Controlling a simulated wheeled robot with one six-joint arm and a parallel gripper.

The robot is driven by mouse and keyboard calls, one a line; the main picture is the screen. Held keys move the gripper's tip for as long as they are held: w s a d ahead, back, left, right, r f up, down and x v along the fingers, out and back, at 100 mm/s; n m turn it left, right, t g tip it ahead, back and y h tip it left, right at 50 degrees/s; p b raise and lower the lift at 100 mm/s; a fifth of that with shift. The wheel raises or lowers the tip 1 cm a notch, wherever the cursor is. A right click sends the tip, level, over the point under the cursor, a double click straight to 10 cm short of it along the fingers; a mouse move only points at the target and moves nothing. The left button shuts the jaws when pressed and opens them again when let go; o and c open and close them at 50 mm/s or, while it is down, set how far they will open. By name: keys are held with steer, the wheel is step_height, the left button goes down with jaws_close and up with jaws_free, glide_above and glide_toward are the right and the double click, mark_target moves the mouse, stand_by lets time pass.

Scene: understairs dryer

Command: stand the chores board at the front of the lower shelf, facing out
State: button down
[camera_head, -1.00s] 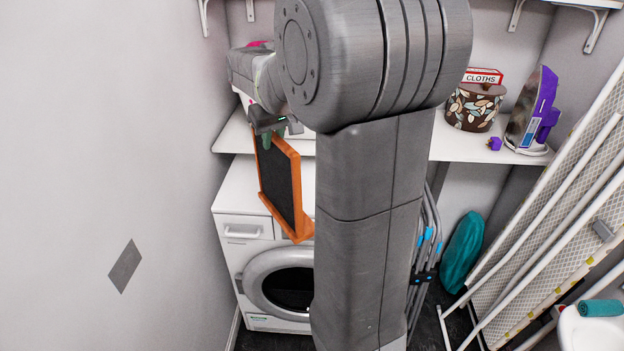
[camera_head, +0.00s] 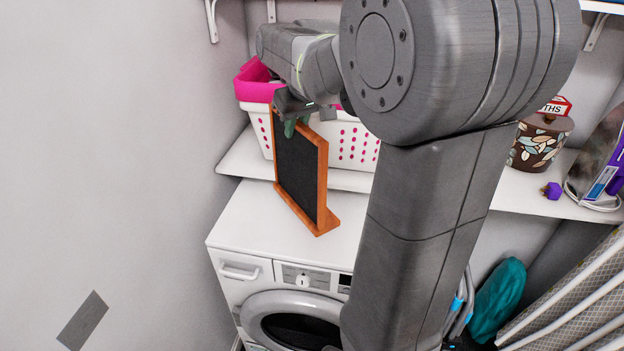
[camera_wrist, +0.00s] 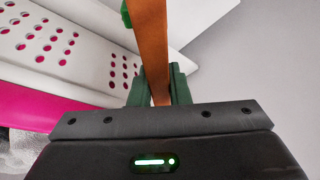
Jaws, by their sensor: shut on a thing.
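The chores board (camera_head: 299,170) is a dark panel in an orange-brown wooden frame with a small foot at its bottom. My gripper (camera_head: 291,122) is shut on the top edge of its frame and holds it upright. In the head view the board shows in front of the lower shelf (camera_head: 232,160), over the top of the white dryer; I cannot tell if its foot touches anything. In the wrist view the wooden frame (camera_wrist: 151,45) runs between the green fingers of my gripper (camera_wrist: 158,88). My arm hides part of the shelf.
A white basket (camera_head: 355,145) with pink cloth stands on the shelf right behind the board. A patterned pot (camera_head: 540,143), a purple plug (camera_head: 552,190) and an iron (camera_head: 600,180) stand farther right. The dryer (camera_head: 260,225) is below. A wall closes the left side.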

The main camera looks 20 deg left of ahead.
mark_target(306, 129)
steer(key=shift+f+p, duration=0.4)
steer(key=shift+f, duration=4)
steer(key=c, duration=1.8)
jaws_free()
steer(key=shift+f, duration=0.15)
steer(key=o, duration=0.4)
steer(key=shift+s, duration=0.1)
steer(key=shift+o, duration=0.2)
steer(key=shift+o, duration=0.4)
steer(key=b+v, duration=0.1)
steer(key=v, duration=1.1)
steer(key=shift+a, duration=0.1)
steer(key=shift+b, duration=1.15)
